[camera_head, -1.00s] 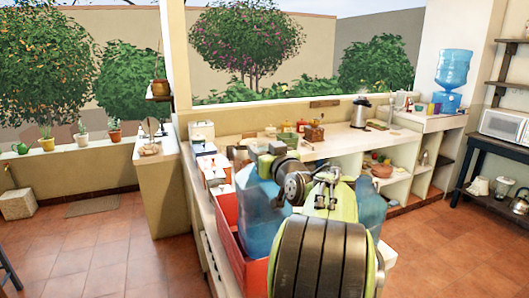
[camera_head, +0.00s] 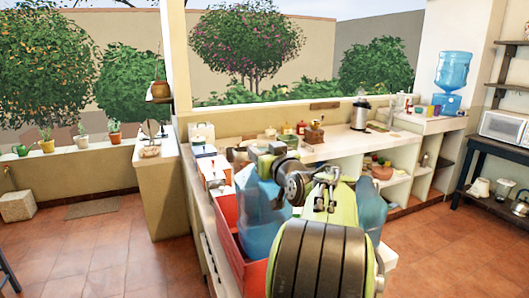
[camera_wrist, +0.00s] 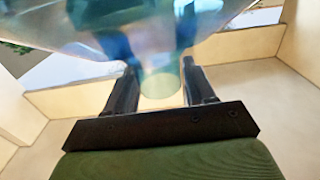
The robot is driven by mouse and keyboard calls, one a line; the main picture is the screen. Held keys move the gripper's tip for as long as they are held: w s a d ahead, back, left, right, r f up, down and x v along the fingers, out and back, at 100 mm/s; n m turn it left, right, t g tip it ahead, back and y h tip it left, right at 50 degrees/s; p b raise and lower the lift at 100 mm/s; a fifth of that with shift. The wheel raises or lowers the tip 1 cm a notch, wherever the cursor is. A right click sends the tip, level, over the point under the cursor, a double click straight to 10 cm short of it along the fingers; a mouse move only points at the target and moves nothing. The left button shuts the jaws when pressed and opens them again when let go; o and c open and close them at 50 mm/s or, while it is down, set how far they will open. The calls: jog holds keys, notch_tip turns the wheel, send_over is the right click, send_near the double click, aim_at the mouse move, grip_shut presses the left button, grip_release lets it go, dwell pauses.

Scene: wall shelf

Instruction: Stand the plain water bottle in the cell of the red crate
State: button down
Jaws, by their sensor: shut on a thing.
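A large translucent blue water bottle (camera_head: 262,222) is roughly upright at the red crate (camera_head: 229,210), its lower part behind the crate's near wall. Whether it touches the crate floor is hidden. My gripper (camera_head: 264,160) is at the bottle's top. In the wrist view my gripper (camera_wrist: 160,84) has its two fingers either side of the narrow neck, and the bottle's wide clear body (camera_wrist: 150,30) fills the top of the picture. A second blue bottle (camera_head: 371,208) stands to the right, partly behind my arm. I see no clear marking on either bottle.
White and red boxes (camera_head: 216,172) stand on the counter behind the crate. A wooden grinder (camera_head: 315,133), a red jar (camera_head: 301,128) and a steel flask (camera_head: 360,114) stand on the far counter. The tiled floor (camera_head: 95,255) at left is clear.

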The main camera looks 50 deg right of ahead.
notch_tip(320, 180, down, 13)
jog(key=b, duration=1.4)
dwell(3.9)
jog(key=shift+c, duration=1.5)
grip_release()
jog(key=b+v, duration=0.1)
jog(key=v, duration=1.4)
jog(key=shift+s+a, duration=0.2)
jog(key=shift+s, duration=0.2)
